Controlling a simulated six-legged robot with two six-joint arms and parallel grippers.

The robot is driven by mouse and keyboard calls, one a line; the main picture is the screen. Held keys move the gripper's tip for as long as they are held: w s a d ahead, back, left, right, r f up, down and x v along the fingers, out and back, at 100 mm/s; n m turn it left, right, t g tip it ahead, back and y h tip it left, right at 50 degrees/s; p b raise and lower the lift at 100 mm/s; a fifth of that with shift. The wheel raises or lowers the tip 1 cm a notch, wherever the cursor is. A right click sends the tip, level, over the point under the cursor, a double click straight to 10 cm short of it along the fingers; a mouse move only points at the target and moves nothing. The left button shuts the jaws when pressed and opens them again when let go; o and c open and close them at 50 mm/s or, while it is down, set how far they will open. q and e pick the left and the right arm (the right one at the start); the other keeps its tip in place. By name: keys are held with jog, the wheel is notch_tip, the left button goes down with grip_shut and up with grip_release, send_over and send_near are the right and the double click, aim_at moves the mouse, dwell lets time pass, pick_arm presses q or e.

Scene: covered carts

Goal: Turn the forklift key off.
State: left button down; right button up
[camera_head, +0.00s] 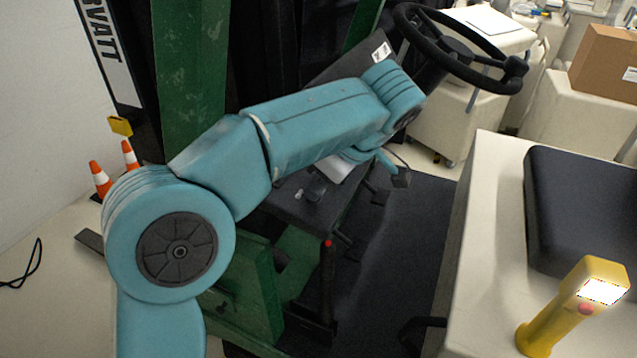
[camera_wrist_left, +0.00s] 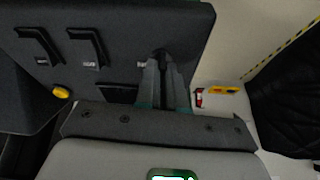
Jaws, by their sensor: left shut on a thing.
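In the left wrist view, a dark key (camera_wrist_left: 159,52) sits in the forklift's dark panel (camera_wrist_left: 120,25), near its right side. My left gripper (camera_wrist_left: 163,68) reaches up to it, with its narrow fingers shut on the key and covering most of it. The key's turn angle is too dark and small to tell. In the head view my left arm crosses the forklift, and its gripper (camera_head: 386,162) is mostly hidden behind the wrist. The key does not show there. My right gripper is in neither view.
The black steering wheel (camera_head: 470,55) is close above my left wrist. Two dark levers (camera_wrist_left: 85,42) and a yellow button (camera_wrist_left: 61,92) are left of the key. Orange cones (camera_head: 100,178) stand at left.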

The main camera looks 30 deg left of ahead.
pick_arm(q)
jog(key=shift+n, duration=0.6)
jog(key=shift+r, duration=0.1)
jog(key=c, duration=1.2)
grip_release()
jog(key=shift+c, duration=0.2)
